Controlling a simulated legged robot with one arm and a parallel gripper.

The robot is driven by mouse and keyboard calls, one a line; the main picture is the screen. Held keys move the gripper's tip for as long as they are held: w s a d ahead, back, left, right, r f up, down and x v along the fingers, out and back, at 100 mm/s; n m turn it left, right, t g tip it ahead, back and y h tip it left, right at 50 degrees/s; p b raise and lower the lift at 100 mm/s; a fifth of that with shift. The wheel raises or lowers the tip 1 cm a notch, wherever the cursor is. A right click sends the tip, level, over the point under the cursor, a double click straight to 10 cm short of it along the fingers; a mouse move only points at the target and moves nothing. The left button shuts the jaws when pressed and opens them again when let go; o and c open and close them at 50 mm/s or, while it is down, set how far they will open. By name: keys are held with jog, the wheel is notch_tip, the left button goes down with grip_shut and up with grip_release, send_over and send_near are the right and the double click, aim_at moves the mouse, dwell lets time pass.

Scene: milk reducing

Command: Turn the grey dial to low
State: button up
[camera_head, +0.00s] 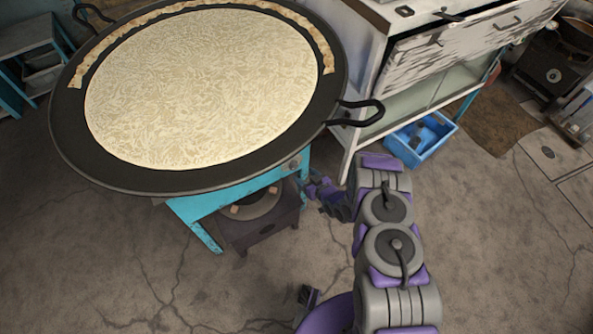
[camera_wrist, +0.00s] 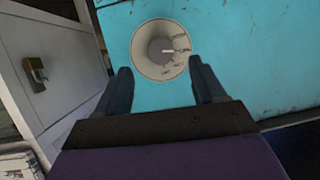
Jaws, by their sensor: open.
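The grey dial (camera_wrist: 160,49) is a round knob on a turquoise panel (camera_wrist: 245,60) in the wrist view, with a white pointer mark toward the right and small marks I cannot read. In the head view the dial (camera_head: 292,164) is small, on the stand's front below the pan. My gripper (camera_wrist: 164,78) is open, its two dark fingers apart and pointing at the dial, one toward each lower side of it. Whether they touch the dial I cannot tell. In the head view my gripper (camera_head: 315,186) is just right of the stand.
A wide black pan (camera_head: 200,182) with a pale, textured filling sits on the turquoise stand (camera_head: 206,232), its handle (camera_head: 362,113) jutting right. A dark burner unit (camera_head: 258,226) is beneath. A white cabinet (camera_head: 372,75) and blue crate (camera_head: 421,150) stand right.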

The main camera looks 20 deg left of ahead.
aim_at(295, 167)
jog(key=b+x, duration=0.1)
jog(key=x, duration=0.6)
jog(key=shift+r, duration=0.15)
jog(key=shift+d, duration=0.1)
jog(key=c, duration=1)
